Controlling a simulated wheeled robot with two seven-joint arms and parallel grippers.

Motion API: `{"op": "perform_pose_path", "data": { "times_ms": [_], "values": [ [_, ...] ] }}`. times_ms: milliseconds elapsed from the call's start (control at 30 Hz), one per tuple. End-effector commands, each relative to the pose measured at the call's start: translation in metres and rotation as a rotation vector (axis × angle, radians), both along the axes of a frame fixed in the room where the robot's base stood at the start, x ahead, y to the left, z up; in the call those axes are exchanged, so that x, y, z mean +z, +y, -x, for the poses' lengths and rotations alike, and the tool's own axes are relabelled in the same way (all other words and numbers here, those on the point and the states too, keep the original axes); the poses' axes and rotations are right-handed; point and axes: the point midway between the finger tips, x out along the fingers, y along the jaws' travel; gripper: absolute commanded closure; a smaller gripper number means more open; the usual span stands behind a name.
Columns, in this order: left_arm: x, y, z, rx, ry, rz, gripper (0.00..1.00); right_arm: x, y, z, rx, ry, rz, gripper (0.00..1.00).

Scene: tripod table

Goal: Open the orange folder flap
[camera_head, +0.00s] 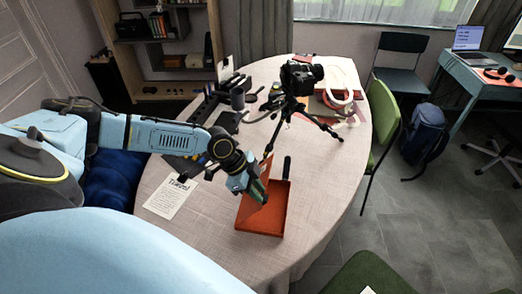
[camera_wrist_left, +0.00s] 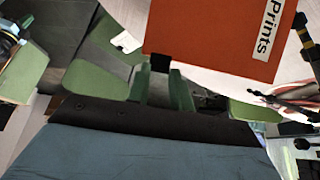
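The orange folder (camera_head: 270,222) lies on the round table near its front edge. Its flap (camera_head: 256,200) stands raised at a steep tilt over the left side, and the orange inside of the tray-like base shows. My left gripper (camera_head: 257,188) is at the flap's upper part, on its left side. In the left wrist view the flap (camera_wrist_left: 215,35) shows a white "Prints" label. There the green fingers of my left gripper (camera_wrist_left: 160,78) close around a small black tab (camera_wrist_left: 160,62) at the flap's edge. My right gripper is not in view.
A printed sheet (camera_head: 171,196) lies left of the folder. A black pen-like object (camera_head: 286,167) lies just behind it. A camera on a tripod (camera_head: 300,85) and several dark items stand farther back. The cloth right of the folder (camera_head: 325,190) is clear.

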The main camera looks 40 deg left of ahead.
Motion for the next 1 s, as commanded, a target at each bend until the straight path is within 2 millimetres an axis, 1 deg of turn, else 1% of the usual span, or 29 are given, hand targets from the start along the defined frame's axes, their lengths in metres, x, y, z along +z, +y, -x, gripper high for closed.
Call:
{"op": "perform_pose_path", "data": {
  "times_ms": [100,367,833,1000],
  "values": [
    [0.003,0.005,0.003,0.001,0.001,-0.002,0.83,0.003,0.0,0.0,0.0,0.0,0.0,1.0],
    [0.005,0.009,0.005,0.001,0.001,-0.002,0.83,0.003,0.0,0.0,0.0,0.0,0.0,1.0],
    [0.013,0.028,0.016,0.002,0.002,-0.002,0.83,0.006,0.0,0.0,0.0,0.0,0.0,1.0],
    [0.014,0.03,0.017,0.0,0.001,-0.002,0.83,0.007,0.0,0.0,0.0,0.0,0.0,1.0]
  ]
}}
